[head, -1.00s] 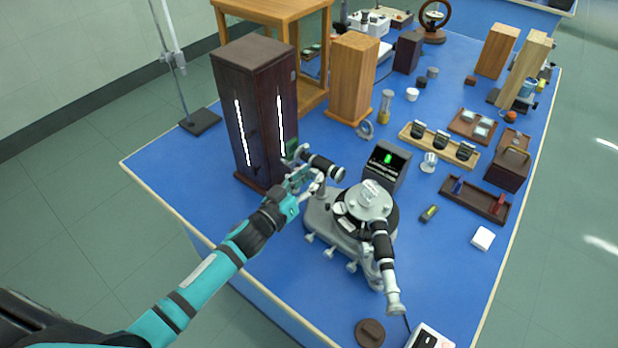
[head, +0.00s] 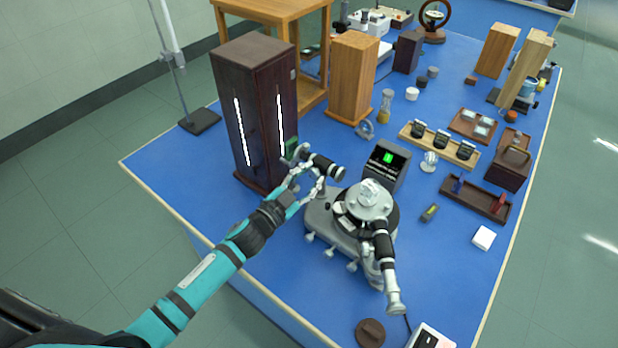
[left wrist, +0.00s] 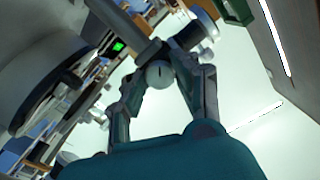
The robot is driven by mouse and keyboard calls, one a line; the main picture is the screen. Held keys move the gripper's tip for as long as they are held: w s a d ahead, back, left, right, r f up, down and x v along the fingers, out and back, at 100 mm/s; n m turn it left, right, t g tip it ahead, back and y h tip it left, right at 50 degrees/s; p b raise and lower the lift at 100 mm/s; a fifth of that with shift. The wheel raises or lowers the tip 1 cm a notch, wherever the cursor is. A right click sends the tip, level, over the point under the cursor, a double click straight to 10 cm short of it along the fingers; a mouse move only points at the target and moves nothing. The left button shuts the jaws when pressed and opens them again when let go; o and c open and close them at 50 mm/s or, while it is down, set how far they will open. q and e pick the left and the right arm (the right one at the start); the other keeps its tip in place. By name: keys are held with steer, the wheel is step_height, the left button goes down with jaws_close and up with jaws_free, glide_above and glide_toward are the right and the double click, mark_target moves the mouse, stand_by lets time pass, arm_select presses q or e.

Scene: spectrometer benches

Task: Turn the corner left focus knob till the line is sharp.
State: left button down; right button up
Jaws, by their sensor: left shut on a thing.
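A grey spectrometer with a round table and black-and-silver tubes (head: 366,202) stands at the near corner of the blue bench. Its left tube (head: 324,165) points toward a dark lamp cabinet. My left gripper (head: 310,175) is just below this tube. In the left wrist view its fingers (left wrist: 160,80) are closed on a small round pale focus knob (left wrist: 159,74) with a dark mark on its face. A dark display box (head: 386,165) behind the spectrometer shows a broad green patch (head: 388,157). The patch also shows small in the left wrist view (left wrist: 118,46). My right gripper is out of view.
The tall dark cabinet (head: 258,115) with bright slits stands close left of the tube. A wooden block (head: 352,80), a rack of eyepieces (head: 438,145) and trays lie farther back and right. A brown disc (head: 370,333) lies near the front edge.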

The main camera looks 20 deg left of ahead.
arm_select(q)
steer(key=m, duration=0.4)
steer(key=shift+m+b, duration=0.3)
steer(key=shift+b, duration=0.05)
steer(key=m, duration=0.4)
steer(key=shift+b, duration=0.35)
steer(key=shift+m, duration=0.4)
steer(key=c, duration=1)
jaws_free()
steer(key=shift+s, duration=0.1)
steer(key=v, duration=1.2)
